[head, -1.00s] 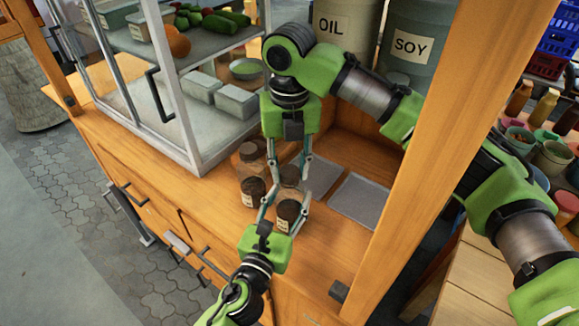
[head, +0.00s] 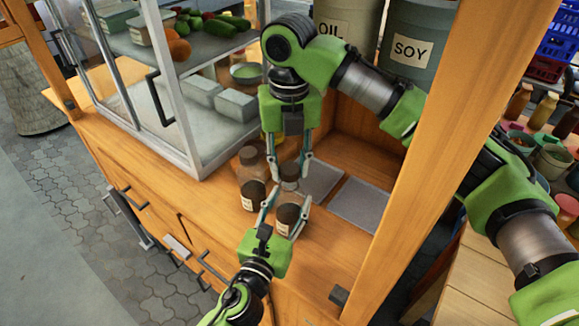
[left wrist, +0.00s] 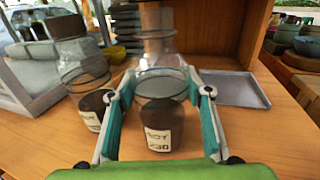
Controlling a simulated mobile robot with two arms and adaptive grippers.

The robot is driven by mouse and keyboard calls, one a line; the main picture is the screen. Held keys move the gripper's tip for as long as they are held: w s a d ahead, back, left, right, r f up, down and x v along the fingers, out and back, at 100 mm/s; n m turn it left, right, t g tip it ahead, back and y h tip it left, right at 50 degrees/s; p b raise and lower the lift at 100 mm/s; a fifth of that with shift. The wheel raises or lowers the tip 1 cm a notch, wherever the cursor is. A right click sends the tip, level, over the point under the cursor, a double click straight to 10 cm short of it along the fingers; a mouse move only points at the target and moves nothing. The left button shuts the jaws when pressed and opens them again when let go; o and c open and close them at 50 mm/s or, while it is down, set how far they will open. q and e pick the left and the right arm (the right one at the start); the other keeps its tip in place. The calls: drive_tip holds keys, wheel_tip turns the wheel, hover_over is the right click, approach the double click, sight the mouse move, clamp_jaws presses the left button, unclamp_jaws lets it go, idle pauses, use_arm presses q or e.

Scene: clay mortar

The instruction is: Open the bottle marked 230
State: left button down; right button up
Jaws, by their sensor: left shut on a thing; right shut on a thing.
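The bottle marked 230 (left wrist: 160,125) is clear glass with dark contents and a pale label, upright on the wooden counter. It also shows in the head view (head: 289,216). My left gripper (head: 287,207) is shut on its body from the front, with one finger on each side in the left wrist view (left wrist: 163,92). My right gripper (head: 288,173) comes down from above, its fingers shut around the bottle's top. Its exact hold on the stopper is hidden in the head view.
A similar dark-filled bottle (head: 253,193) stands close on the left. A glass cabinet (head: 185,150) is at the left, with OIL (head: 332,30) and SOY (head: 412,50) drums behind. A grey tray (head: 361,204) lies to the right, near a wooden post (head: 425,130).

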sight(290, 168)
drive_tip(key=shift+r, duration=0.1)
drive_tip(key=shift+r, duration=2)
use_arm(q)
drive_tip(key=c, duration=1)
unclamp_jaws()
drive_tip(key=shift+s, duration=0.1)
